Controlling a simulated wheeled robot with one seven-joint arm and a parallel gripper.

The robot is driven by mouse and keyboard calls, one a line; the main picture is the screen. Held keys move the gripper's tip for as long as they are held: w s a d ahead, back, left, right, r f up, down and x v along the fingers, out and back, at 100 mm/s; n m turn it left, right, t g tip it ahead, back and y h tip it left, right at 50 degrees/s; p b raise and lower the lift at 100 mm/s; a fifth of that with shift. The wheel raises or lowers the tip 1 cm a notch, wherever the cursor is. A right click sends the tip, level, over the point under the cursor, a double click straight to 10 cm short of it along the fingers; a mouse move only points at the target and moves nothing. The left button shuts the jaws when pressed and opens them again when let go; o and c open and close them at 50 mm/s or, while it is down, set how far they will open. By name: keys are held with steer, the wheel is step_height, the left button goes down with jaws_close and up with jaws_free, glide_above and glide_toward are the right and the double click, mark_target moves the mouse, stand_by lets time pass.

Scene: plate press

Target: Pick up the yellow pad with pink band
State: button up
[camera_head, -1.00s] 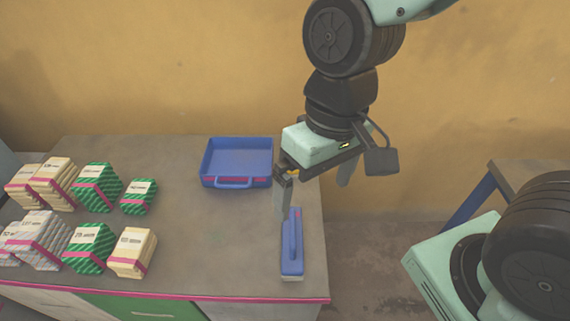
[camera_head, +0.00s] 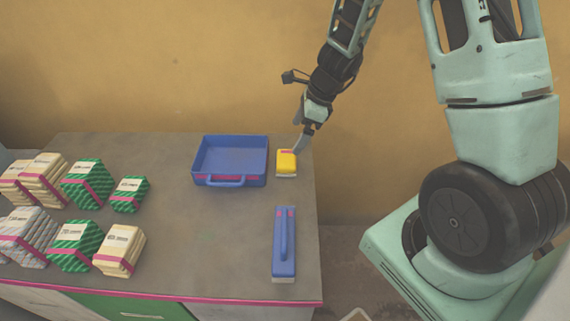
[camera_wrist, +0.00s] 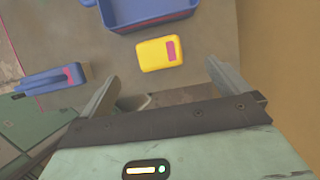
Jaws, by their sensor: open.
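The yellow pad with pink band (camera_head: 287,160) lies on the table just right of the blue tray, near the table's right edge. It also shows in the wrist view (camera_wrist: 160,54), beyond and between my two fingers, with the pink band near its right end. My gripper (camera_head: 303,140) is at the pad's upper right in the head view, tilted toward it. In the wrist view my gripper (camera_wrist: 165,80) is open, its fingers spread wide with nothing between the tips. It appears apart from the pad.
The blue tray (camera_head: 232,181) stands left of the pad. A blue handled block (camera_head: 284,255) lies nearer the front edge. Several banded stacks (camera_head: 83,185) fill the table's left side. The table (camera_head: 195,245) is clear in the middle. The wall is behind.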

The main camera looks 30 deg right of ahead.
mark_target(287, 157)
steer(key=x, duration=0.5)
steer(key=shift+b, duration=0.35)
steer(key=shift+s+b+x, duration=0.15)
steer(key=shift+b+x, duration=0.1)
steer(key=shift+x, duration=1.05)
steer(key=shift+s+b+x, duration=0.2)
steer(key=shift+b+x, duration=0.05)
steer(key=shift+x, duration=1.05)
steer(key=shift+d+f, duration=0.1)
steer(key=shift+d, duration=0.05)
steer(key=shift+c, duration=0.3)
steer(key=c, duration=1)
steer(key=shift+c, duration=0.2)
step_height(287, 157, up, 10)
steer(key=p, duration=0.3)
